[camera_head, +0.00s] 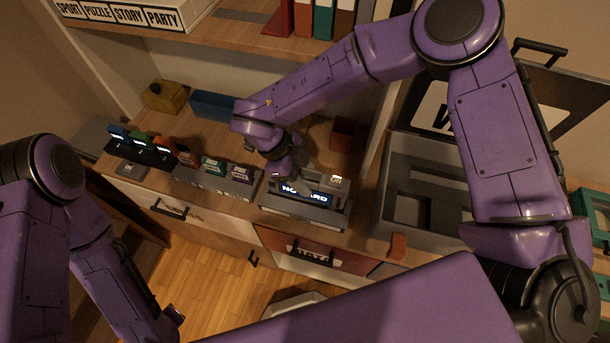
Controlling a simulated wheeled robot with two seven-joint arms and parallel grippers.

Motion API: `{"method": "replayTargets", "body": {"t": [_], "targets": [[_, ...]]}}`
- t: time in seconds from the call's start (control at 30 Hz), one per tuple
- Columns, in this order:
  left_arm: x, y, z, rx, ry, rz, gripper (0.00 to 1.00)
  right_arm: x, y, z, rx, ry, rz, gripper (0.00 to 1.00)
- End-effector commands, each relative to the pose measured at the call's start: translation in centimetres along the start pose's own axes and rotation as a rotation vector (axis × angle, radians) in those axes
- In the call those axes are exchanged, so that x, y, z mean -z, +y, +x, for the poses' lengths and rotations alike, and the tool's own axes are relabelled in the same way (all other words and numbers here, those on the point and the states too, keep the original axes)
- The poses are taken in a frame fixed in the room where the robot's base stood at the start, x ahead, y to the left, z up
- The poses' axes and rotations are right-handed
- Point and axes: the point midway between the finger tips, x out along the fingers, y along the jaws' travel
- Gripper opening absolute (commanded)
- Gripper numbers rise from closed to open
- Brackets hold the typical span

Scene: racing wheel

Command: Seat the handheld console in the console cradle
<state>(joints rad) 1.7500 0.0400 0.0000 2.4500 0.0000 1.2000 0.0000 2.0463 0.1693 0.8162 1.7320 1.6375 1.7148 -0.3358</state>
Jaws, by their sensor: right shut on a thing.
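The handheld console (324,198) is a grey device with a lit blue screen, partly hidden by my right gripper. Its screen reads "NO CARD", with the middle covered. It is at the console cradle (303,220), a low grey base on the wooden counter. I cannot tell whether it rests fully in the cradle or sits slightly above it. My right gripper (294,178) reaches down from behind and is shut on the console; its fingertips are mostly hidden. My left gripper (174,316) shows only as a dark tip at the lower left, away from the counter, and its jaws cannot be made out.
Left of the cradle stand a rack with several coloured cards (225,176) and a dark card holder (140,150). A blue bin (213,106) and a yellow box (166,96) are behind. An open grey case with recesses (440,212) lies to the right. A shelf overhangs the back.

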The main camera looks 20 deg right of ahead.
Motion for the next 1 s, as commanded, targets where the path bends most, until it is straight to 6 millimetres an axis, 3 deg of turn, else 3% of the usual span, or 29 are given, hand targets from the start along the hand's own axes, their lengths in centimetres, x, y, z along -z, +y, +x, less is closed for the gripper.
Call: {"method": "replayTargets", "body": {"t": [1.0], "targets": [[-0.4, 0.1, 1.0, 0.0, 0.0, 0.0, 0.4, -1.3, 0.0, 2.2, 0.0, 0.0, 0.0, 0.0]]}}
